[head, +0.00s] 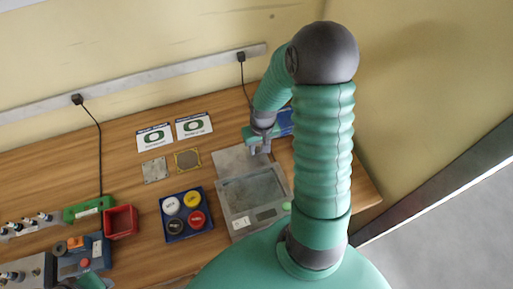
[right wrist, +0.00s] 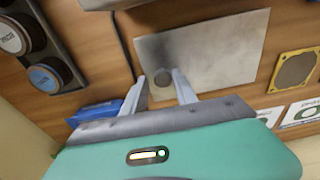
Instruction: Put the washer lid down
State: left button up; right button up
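The washer (head: 240,222) is a grey box with a front panel and a green button, right of centre on the bench. Its top shows a dark grey rectangle. A flat metal plate (head: 232,160), which looks like the raised lid, adjoins its back edge. The plate fills the middle of the right wrist view (right wrist: 225,50); its tilt is hard to tell. My right gripper (head: 261,149) is at the plate's far edge, fingers apart and empty in the right wrist view (right wrist: 162,88). A teal part at the head view's lower left may be my left gripper (head: 90,282); its fingers are not visible.
Left of the washer stands a blue tray (head: 183,235) with round coloured caps. A red bin (head: 121,221) is further left. Two cards (head: 194,125) and a yellow-edged square (head: 187,159) lie behind. A blue box (right wrist: 92,112) is close beside my right gripper.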

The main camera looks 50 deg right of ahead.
jog(key=shift+o, duration=0.2)
jog(key=shift+d, duration=0.15)
jog(key=shift+s, duration=0.15)
jog(key=shift+a+r, duration=0.25)
jog(key=shift+a, duration=0.6)
jog(key=shift+r+p, duration=0.3)
jog(key=shift+r, duration=0.05)
jog(key=r, duration=0.5)
jog(key=d+r+p, duration=0.1)
jog(key=r, duration=0.1)
jog(key=shift+s+r, duration=0.2)
jog(key=shift+s, duration=0.05)
jog(key=a+n, duration=0.2)
jog(key=a, duration=0.4)
jog(key=a+r+n+t, duration=0.1)
jog(key=a+n, duration=0.1)
jog(key=a, duration=0.5)
jog(key=s+a+r+n, duration=0.1)
jog(key=a, duration=0.5)
jog(key=shift+a+n+y, duration=0.2)
jog(key=shift+n+y, duration=0.1)
jog(key=shift+n, duration=0.1)
jog(key=shift+a, duration=0.25)
pick_arm(q)
jog(key=shift+a+r, duration=0.25)
jog(key=shift+r, duration=0.25)
jog(key=shift+a+r, duration=0.2)
jog(key=shift+r, duration=0.3)
